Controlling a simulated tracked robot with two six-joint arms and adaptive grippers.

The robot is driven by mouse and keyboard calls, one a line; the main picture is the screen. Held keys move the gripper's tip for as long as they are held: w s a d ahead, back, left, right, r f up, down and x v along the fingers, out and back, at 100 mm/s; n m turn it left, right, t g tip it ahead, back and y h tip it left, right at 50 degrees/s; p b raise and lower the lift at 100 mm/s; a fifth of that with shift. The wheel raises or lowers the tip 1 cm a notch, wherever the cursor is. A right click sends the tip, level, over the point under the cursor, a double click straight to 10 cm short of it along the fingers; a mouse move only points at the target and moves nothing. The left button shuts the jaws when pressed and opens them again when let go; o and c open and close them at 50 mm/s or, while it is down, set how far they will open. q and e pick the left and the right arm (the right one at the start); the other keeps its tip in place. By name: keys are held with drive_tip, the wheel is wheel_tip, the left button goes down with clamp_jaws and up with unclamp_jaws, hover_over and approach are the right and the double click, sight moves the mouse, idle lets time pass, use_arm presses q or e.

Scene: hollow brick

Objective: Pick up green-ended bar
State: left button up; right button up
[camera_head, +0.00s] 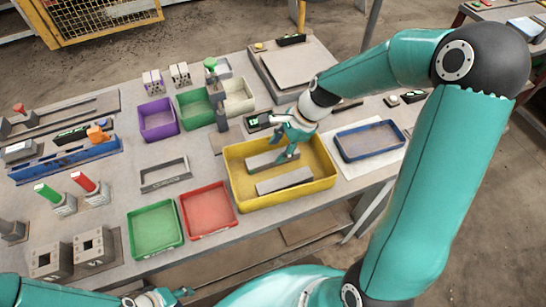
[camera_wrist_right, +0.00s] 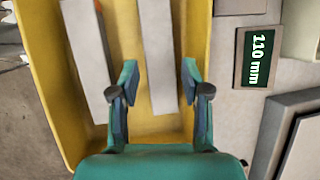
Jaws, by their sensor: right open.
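Two grey bars lie in the yellow tray, a rear bar (camera_head: 264,161) and a front bar (camera_head: 284,181). In the right wrist view the rear bar (camera_wrist_right: 156,45) lies between the fingers and the front bar (camera_wrist_right: 85,60) lies to the left. A small orange-red mark shows beside the front bar at the top edge. My left gripper (camera_head: 172,297) is at the bottom edge, too small to read.
The yellow tray (camera_head: 234,188) has raised walls around the bars. A 110 mm display (camera_wrist_right: 258,57) stands behind it. A blue tray (camera_head: 370,140) is to the right; red (camera_head: 208,210) and green (camera_head: 154,228) trays are to the left. My right arm crosses the right side.

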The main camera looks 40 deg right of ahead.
sight(274, 156)
drive_tip(key=x, duration=0.3)
drive_tip(key=shift+f, duration=0.4)
clamp_jaws()
drive_tip(key=shift+r, duration=0.1)
